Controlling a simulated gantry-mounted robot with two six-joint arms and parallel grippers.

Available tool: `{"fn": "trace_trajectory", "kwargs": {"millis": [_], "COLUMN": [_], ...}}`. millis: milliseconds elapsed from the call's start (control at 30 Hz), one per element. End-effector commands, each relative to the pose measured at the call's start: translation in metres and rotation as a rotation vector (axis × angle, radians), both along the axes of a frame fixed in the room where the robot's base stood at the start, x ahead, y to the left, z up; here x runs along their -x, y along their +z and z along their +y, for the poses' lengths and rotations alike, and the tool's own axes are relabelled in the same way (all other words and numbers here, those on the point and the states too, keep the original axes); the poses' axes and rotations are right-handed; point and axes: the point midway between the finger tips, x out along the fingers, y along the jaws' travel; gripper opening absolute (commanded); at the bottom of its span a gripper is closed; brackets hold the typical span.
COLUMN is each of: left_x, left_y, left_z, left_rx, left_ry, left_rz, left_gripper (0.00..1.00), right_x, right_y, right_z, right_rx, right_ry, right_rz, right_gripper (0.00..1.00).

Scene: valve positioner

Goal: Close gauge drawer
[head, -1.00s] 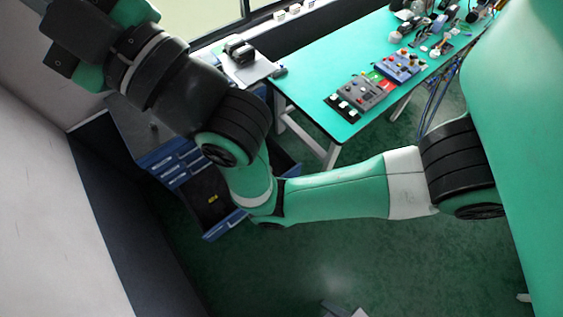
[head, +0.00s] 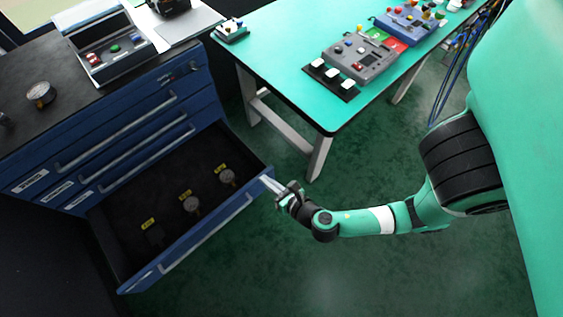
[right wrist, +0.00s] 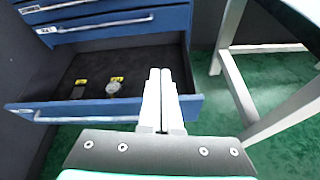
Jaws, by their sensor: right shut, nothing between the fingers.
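The gauge drawer (head: 215,226) is the pulled-out bottom drawer of the blue cabinet (head: 165,90). My right gripper (head: 270,184) is shut and empty at the right end of the drawer's front panel. In the right wrist view its fingertips (right wrist: 161,74) overlap the drawer front (right wrist: 70,112); I cannot tell whether they touch it. My left gripper is not in view.
A gauge (head: 40,94) and a button box (head: 112,45) stand on the cabinet top. The green table (head: 290,60) with control boxes (head: 360,58) is to the right, its leg (head: 318,158) near my right arm. The floor before the drawer is clear.

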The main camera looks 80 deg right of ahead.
Motion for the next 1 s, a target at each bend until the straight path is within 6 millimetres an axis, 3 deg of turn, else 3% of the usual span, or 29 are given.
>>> {"fn": "trace_trajectory", "kwargs": {"millis": [33,100,233,333,667,1000], "left_x": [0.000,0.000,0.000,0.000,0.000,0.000], "left_y": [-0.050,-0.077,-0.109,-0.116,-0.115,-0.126], "left_z": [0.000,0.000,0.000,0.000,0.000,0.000], "left_rx": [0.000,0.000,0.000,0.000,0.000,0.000], "left_ry": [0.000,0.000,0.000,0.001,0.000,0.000], "left_rz": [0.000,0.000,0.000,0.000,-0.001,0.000], "left_gripper": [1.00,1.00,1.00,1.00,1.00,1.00], "right_x": [0.027,0.057,0.089,0.094,0.090,0.070], "right_y": [-0.069,-0.112,-0.157,-0.166,-0.166,-0.181], "right_z": [-0.004,-0.008,-0.013,-0.013,-0.014,-0.032], "right_rx": [0.021,0.037,0.054,0.057,0.050,0.051], "right_ry": [0.012,0.025,0.041,0.048,0.044,0.037], "right_rz": [0.071,0.143,0.217,0.228,0.227,0.223], "right_gripper": [0.00,0.00,0.00,0.00,0.00,0.00]}}
